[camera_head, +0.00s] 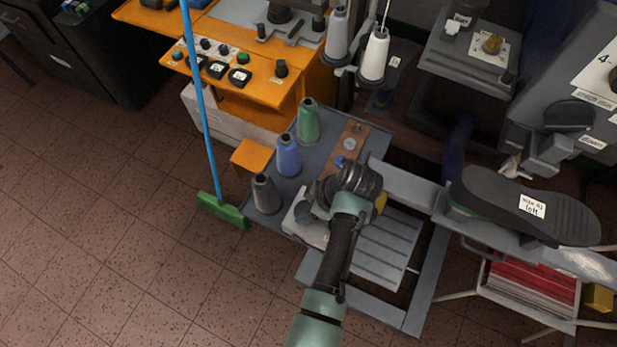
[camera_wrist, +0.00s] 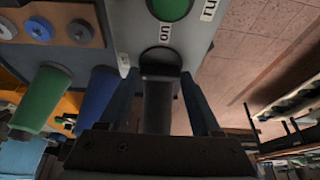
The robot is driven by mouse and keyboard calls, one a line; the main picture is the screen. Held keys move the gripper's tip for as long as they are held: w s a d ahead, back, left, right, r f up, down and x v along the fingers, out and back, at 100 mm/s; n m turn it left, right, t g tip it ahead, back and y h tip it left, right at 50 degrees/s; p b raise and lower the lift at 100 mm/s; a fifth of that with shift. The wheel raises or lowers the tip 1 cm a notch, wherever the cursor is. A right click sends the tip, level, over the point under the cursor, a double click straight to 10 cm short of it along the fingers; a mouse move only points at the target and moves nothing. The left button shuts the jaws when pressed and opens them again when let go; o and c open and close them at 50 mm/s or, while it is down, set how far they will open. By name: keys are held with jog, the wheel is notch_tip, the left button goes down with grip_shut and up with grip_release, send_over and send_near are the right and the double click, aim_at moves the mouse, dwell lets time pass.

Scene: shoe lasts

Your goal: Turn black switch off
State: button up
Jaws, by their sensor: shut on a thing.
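In the wrist view the black switch (camera_wrist: 158,105) is a dark lever with a round base on a grey panel (camera_wrist: 130,25). A white label reading "on" lies just beyond its base. My gripper (camera_wrist: 160,78) has one finger on each side of the lever and is shut on it. The lever points back toward my palm. In the head view my gripper (camera_head: 345,188) is over the grey machine box (camera_head: 308,228), and it hides the switch and my fingertips.
A green button (camera_wrist: 170,7) sits on the panel beyond the switch. Green (camera_head: 308,122), blue (camera_head: 288,157) and grey (camera_head: 265,195) thread cones stand close to the left of my gripper. A broom (camera_head: 222,210) leans further left. A shoe sole (camera_head: 525,205) is at the right.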

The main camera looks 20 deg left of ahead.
dwell(0.3)
jog(key=o, duration=1.4)
jog(key=b+v, duration=0.1)
jog(key=v, duration=1.2)
jog(key=shift+b, duration=0.4)
